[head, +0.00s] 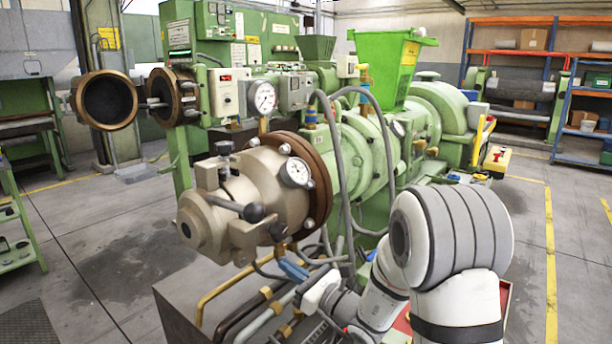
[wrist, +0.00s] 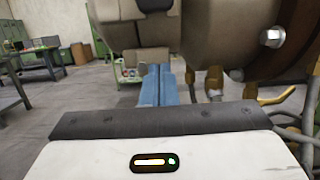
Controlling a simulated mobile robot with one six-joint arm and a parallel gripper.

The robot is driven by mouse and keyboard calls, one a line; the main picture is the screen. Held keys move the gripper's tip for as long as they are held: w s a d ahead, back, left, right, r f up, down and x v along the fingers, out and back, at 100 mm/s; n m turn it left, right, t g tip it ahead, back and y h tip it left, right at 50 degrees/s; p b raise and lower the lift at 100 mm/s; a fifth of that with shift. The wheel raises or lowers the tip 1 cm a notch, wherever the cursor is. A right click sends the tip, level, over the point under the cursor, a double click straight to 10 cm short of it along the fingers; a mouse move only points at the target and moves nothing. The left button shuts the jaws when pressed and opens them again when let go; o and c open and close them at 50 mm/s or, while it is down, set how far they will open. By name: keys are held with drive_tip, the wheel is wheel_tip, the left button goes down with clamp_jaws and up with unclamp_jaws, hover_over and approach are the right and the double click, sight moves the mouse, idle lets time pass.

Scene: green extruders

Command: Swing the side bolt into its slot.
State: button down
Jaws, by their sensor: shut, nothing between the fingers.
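The beige extruder head (head: 238,195) sits against a brown flange (head: 318,185). A dark rod with a round black knob (head: 253,212) sticks out from the head's front side. I cannot tell for certain which fitting is the side bolt or where its slot is. My gripper (head: 288,268) is below and right of the head, with its blue fingers shut and empty. In the wrist view, the fingers (wrist: 157,76) point forward, close together, under the beige underside (wrist: 150,38). A dark rounded part (wrist: 155,5) shows above them, and a bright hex bolt head (wrist: 272,38) to the right.
Hoses and brass pipes (head: 232,290) run below the head, near my gripper. Two pressure gauges (head: 297,171) (head: 263,97) are on the machine. A round open brown ring (head: 106,100) hangs at left. The floor (head: 95,265) at front left is clear.

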drive_tip(key=b+v, duration=0.1)
drive_tip(key=v, duration=0.6)
drive_tip(key=shift+b, duration=0.4)
drive_tip(key=s+a+r+n+g+h+p, duration=0.1)
drive_tip(key=s+r+n+g+h+p, duration=0.15)
drive_tip(key=s+n+g, duration=0.55)
drive_tip(key=s+a+r+n+g+h+p, duration=0.1)
drive_tip(key=s+a+n+g+h+p, duration=0.15)
drive_tip(key=s+n+g, duration=0.5)
drive_tip(key=s+d+r+n+t+h+p, duration=0.2)
drive_tip(key=d+n+h, duration=0.3)
drive_tip(key=d, duration=0.3)
drive_tip(key=s+d+r+n+t+h+p, duration=0.2)
drive_tip(key=s+d+n+h, duration=0.3)
drive_tip(key=d, duration=0.3)
drive_tip(key=shift+d+t+h+p, duration=0.35)
drive_tip(key=shift+t+h+p, duration=0.15)
drive_tip(key=shift+t, duration=0.35)
drive_tip(key=c, duration=2.1)
unclamp_jaws()
drive_tip(key=shift+s, duration=0.2)
